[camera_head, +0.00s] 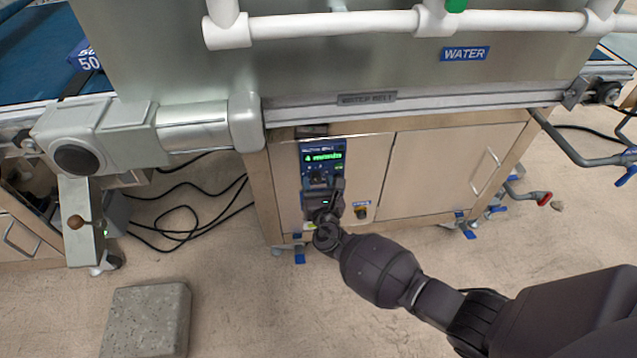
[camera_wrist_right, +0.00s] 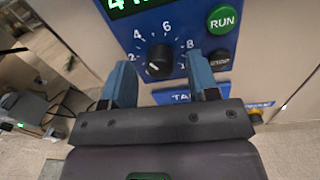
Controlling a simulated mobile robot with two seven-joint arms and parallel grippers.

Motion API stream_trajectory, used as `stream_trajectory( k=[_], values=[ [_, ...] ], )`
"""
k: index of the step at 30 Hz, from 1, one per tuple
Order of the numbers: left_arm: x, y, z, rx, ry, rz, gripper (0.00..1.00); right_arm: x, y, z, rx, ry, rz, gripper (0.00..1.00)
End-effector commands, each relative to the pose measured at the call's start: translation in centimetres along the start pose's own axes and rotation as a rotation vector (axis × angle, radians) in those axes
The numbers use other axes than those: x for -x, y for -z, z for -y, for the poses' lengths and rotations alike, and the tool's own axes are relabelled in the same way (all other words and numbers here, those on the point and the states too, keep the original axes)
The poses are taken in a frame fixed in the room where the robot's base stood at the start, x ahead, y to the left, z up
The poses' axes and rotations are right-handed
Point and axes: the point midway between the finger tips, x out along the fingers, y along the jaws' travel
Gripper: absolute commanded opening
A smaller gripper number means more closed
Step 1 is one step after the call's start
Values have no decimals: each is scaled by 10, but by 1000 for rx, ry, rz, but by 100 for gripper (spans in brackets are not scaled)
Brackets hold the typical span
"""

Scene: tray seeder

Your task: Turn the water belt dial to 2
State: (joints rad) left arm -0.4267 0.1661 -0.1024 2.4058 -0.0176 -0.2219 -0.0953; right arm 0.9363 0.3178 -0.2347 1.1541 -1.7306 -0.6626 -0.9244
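The water belt control panel (camera_head: 323,152) is a blue plate on the cabinet front, with a green lit display that appears to begin with 4. In the right wrist view its black dial (camera_wrist_right: 160,60) sits within printed numbers, with 4, 6 and 8 readable. A pale mark shows at the dial's lower left; its exact setting is unclear. My right gripper (camera_head: 324,187) is in front of the panel and covers its lower part. In the wrist view its two blue fingers (camera_wrist_right: 160,68) are apart, one on each side of the dial, with no clear contact. My left gripper is not in view.
A green RUN button (camera_wrist_right: 222,19) and a dark button (camera_wrist_right: 220,60) sit right of the dial, close to the right finger. A blue label (camera_wrist_right: 190,95) is below it. The WATER BELT rail (camera_head: 366,98) overhangs the cabinet (camera_head: 440,170). Cables lie on the floor at left.

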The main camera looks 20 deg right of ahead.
Motion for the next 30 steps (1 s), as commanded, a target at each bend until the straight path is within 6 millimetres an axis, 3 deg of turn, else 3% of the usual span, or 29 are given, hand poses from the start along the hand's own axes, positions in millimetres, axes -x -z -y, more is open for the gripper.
stream_trajectory(
  k=[1, 10, 20, 30],
  values=[
    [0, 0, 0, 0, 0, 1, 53, 0, 0, 0, 0, 0, 0, 48],
    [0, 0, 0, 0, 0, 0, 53, 0, 0, 0, 0, 0, 0, 5],
    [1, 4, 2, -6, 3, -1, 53, -1, -2, 0, 54, 0, -2, 5],
    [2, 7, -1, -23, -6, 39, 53, -2, -5, -2, 297, 2, -11, 5]
  ],
)
